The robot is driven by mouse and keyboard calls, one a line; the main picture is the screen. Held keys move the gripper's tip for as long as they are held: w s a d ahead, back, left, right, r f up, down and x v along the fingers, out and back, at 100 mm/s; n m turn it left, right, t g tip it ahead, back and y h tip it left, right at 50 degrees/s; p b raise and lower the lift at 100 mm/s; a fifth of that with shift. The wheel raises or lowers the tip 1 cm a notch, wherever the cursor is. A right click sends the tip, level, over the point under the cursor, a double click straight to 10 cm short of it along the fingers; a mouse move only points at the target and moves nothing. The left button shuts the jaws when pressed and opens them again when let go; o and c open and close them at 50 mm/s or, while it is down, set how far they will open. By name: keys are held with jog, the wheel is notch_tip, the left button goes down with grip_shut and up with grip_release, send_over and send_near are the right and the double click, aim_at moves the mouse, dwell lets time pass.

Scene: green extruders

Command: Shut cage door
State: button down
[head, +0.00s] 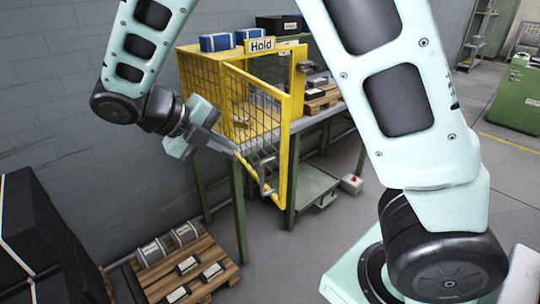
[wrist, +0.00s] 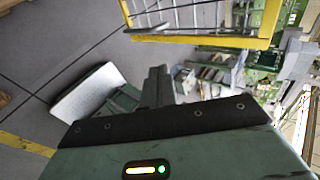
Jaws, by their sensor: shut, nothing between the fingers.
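The yellow mesh cage (head: 190,84) stands on a green-legged bench in the head view, with a "Hold" sign on top. Its yellow-framed door (head: 288,150) stands open, swung out toward me. A grey handle (head: 265,176) is on the door near its free edge. My gripper (head: 232,149) is shut and empty, at the left of the door; whether it touches the mesh is unclear. In the wrist view the shut fingers (wrist: 157,84) show below a yellow frame with mesh (wrist: 195,41), with a gap between them in the picture.
A pallet (head: 222,255) with boxes and canisters lies on the floor at lower left, beside a dark covered block (head: 45,245). Blue boxes (head: 217,42) sit on the cage. A green machine (head: 515,92) stands far right. Floor right of the bench is mostly clear.

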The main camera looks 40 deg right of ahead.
aim_at(281, 160)
jog(key=x, duration=0.4)
jog(key=d+r+x, duration=0.1)
jog(key=x, duration=0.7)
jog(key=shift+s+d+r, duration=0.2)
jog(key=shift+d+r, duration=0.05)
jog(key=shift+r, duration=0.15)
jog(key=shift+d, duration=0.35)
jog(key=shift+s, duration=0.1)
